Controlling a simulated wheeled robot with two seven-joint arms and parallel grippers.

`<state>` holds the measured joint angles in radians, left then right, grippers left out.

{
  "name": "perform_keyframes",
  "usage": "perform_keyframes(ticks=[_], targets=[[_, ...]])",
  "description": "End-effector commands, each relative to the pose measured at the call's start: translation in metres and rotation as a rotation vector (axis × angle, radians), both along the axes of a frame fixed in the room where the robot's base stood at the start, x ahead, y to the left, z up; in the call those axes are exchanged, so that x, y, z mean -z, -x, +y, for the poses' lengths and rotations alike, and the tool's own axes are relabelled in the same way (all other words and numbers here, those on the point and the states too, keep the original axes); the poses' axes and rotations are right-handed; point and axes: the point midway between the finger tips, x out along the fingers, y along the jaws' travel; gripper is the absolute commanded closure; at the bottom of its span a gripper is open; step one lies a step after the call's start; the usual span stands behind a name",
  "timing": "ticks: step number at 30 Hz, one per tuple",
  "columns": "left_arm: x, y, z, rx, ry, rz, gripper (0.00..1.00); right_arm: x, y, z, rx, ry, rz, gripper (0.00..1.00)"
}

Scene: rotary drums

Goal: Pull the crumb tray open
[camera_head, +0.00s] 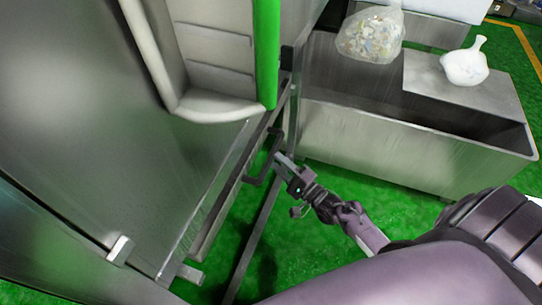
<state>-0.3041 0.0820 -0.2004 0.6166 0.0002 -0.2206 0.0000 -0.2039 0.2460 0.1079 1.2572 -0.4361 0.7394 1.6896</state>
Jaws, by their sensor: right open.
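The crumb tray (212,222) looks like a long, narrow grey metal piece low along the side of the steel machine. A dark bracket-shaped handle (254,181) sticks out from its side. My right gripper (281,159) is open beside this handle, with its fingertips close to the handle's right end. I cannot tell whether they touch it or whether the handle lies between the fingers. My left gripper is not in view.
The steel machine (90,120) with a green vertical post (266,55) fills the left.

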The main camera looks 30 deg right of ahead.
Motion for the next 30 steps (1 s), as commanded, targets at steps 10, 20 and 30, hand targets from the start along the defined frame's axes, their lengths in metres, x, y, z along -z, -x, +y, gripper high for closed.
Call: perform_keyframes(ticks=[10, 20, 30], targets=[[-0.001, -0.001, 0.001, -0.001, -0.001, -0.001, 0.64, -0.006, -0.037, 0.013, 0.002, 0.001, 0.002, 0.59], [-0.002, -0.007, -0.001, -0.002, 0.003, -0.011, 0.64, -0.007, -0.039, 0.013, 0.002, 0.003, 0.002, 0.65], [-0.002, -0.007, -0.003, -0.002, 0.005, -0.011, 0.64, -0.006, -0.038, 0.013, 0.002, 0.003, 0.002, 1.0]])
